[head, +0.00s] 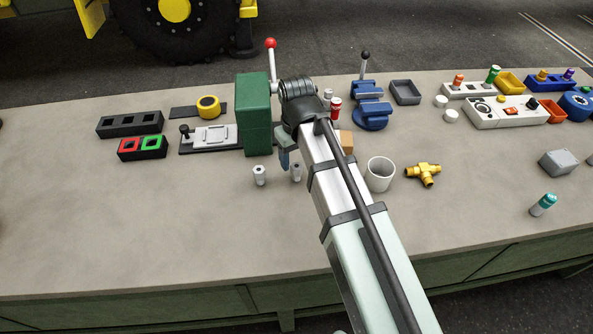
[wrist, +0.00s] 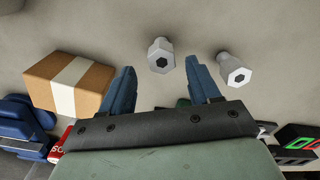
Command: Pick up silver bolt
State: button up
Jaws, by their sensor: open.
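Two silver bolts with hex-socket heads stand upright on the bench. One bolt (head: 259,176) is at the left in the head view, and the other bolt (head: 296,172) stands just right of my gripper. In the wrist view, one bolt (wrist: 161,56) appears between the fingertips and the other bolt (wrist: 234,71) lies outside the right finger. My gripper (wrist: 160,66) has its two blue fingers apart, with nothing held. In the head view, my gripper (head: 284,160) is partly hidden by my arm, with a blue finger showing close to the bolts.
A green box (head: 254,115) stands behind my gripper. A cardboard box (wrist: 69,84) is left of the fingers in the wrist view. A white cup (head: 380,175) and brass tee fitting (head: 423,174) are right of my arm. The bench's front left (head: 130,225) is clear.

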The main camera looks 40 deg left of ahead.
aim_at(295, 164)
jog(key=shift+s+f, duration=0.2)
jog(key=shift+f, duration=2.5)
grip_shut()
jog(key=shift+r, duration=0.15)
